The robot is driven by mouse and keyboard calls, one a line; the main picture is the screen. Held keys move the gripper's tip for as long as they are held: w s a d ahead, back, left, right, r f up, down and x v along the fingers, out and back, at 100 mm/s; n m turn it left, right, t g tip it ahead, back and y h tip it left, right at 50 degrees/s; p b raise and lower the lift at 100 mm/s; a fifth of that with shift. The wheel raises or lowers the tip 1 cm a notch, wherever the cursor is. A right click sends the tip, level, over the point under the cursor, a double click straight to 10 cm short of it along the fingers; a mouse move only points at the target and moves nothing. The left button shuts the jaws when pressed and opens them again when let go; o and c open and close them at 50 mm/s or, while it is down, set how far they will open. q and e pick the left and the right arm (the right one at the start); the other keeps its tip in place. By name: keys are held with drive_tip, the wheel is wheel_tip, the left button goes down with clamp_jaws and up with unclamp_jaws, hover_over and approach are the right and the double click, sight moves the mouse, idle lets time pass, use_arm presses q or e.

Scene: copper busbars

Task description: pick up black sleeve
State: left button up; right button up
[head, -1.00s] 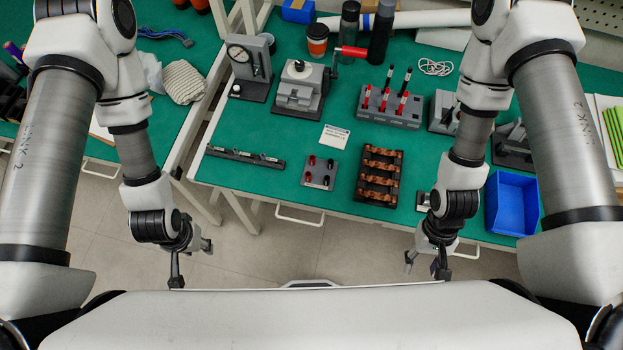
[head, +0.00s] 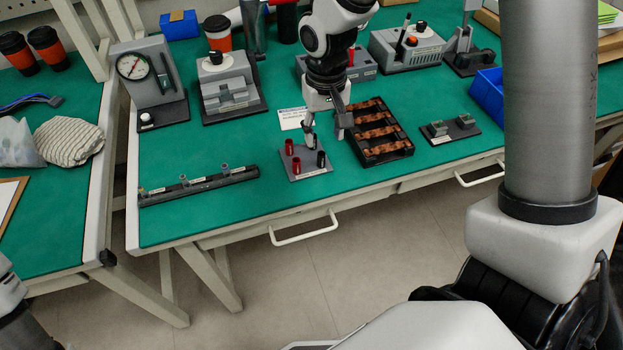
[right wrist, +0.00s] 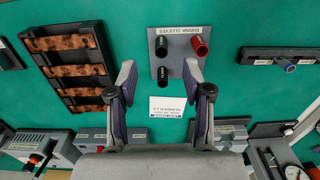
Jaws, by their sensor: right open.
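A grey plate (head: 309,170) labelled "shrink sleeves" lies near the table's front edge, with upright sleeves on it. The front black sleeve (head: 320,159) stands at the plate's front right; it also shows in the right wrist view (right wrist: 161,46). Another black sleeve (right wrist: 164,71) stands behind it, hidden by my gripper in the head view. Two red sleeves (head: 296,165) stand on the left side. My right gripper (head: 327,126) is open and empty above the plate's back part. In the right wrist view, the rear black sleeve appears between its spread fingers (right wrist: 159,79). My left gripper is out of view.
A black rack with copper busbars (head: 381,134) lies close right of the plate. A black strip (head: 200,186) lies to the left. A press (head: 230,87) and a gauge stand (head: 148,82) stand behind. Green tabletop is clear between strip and plate.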

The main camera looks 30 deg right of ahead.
sight(321, 162)
drive_tip(key=f, duration=0.7)
drive_tip(key=shift+w+f+b, duration=0.3)
drive_tip(key=shift+w, duration=0.1)
drive_tip(key=shift+a, duration=0.1)
drive_tip(key=c, duration=0.7)
